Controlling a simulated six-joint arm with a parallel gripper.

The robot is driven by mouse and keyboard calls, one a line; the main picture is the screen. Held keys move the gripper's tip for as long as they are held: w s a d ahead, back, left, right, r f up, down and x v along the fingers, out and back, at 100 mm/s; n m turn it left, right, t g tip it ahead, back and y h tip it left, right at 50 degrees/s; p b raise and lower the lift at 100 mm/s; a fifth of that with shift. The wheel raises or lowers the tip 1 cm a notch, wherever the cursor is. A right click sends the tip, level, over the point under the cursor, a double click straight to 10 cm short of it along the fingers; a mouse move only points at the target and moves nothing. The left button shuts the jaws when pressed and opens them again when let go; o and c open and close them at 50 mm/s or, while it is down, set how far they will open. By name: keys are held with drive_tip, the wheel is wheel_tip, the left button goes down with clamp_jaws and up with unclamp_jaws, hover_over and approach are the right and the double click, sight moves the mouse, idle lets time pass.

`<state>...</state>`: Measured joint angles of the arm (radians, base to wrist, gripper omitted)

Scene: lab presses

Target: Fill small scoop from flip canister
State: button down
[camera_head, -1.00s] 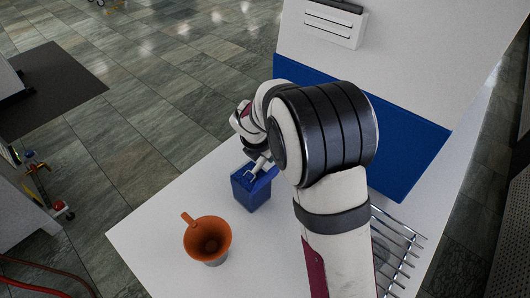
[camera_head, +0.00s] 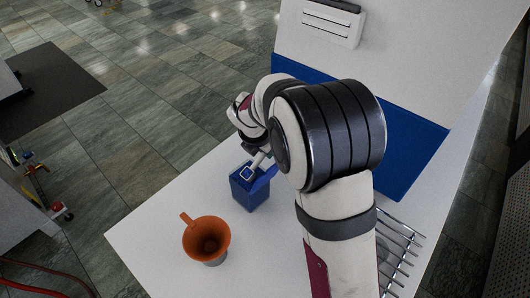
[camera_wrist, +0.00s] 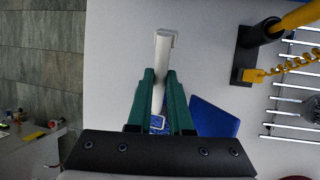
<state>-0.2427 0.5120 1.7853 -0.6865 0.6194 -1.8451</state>
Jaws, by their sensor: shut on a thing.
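The blue flip canister (camera_head: 252,196) stands on the white table with its top open. Its blue lid (camera_wrist: 215,118) appears to show beside my fingers in the wrist view. My gripper (camera_wrist: 160,76) is shut on the white handle of the small scoop (camera_wrist: 161,60), which runs between the green fingers. In the wrist view the scoop's small square end shows against blue, between the fingers. In the head view the scoop's square end (camera_head: 250,172) is at the canister's mouth. Whether it holds anything cannot be told. My arm hides most of my gripper there.
An orange funnel (camera_head: 208,236) sits in a grey vessel in front of the canister. A metal rod rack (camera_head: 400,244) lies at the table's right. A black stand with a yellow coiled cord (camera_wrist: 247,58) is near the rack. The table between is clear.

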drive_tip(key=shift+r, duration=0.9)
drive_tip(key=shift+w+d+r+g+y, duration=0.1)
drive_tip(key=shift+d+r+g+y, duration=0.05)
drive_tip(key=shift+r+g+y, duration=1.35)
drive_tip(key=shift+y, duration=0.3)
